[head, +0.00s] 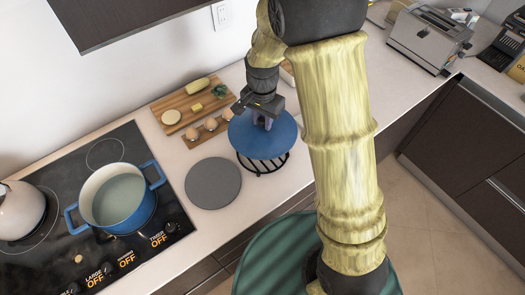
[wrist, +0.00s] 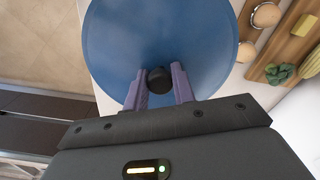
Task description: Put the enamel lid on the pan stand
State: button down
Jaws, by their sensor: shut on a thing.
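The enamel lid (head: 277,141) is a blue disc, and it also fills the upper middle of the wrist view (wrist: 112,45) with its dark round knob (wrist: 159,80). My gripper (head: 264,122) is shut on the knob, with its purple fingers on either side of it in the wrist view (wrist: 159,87). The pan stand (head: 270,167) is a black wire rack on the counter, mostly hidden under the lid. The lid lies over it, nearly level. I cannot tell whether the lid touches the stand.
A grey round mat (head: 213,183) lies left of the stand. A blue pot (head: 117,198) stands on the black hob (head: 60,175). A cutting board (head: 180,107) with food and an egg holder (head: 205,133) are behind. Counter to the right is clear up to the toaster (head: 430,38).

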aim_at(262, 126)
jog(key=shift+f+p, duration=0.6)
jog(key=shift+f, duration=2.25)
jog(key=shift+f+p, duration=0.55)
jog(key=shift+f, duration=1.55)
jog(key=shift+f, duration=0.1)
jog(key=c, duration=1.2)
grip_release()
jog(key=shift+o, duration=0.2)
notch_tip(262, 126, up, 12)
jog(key=b, duration=0.3)
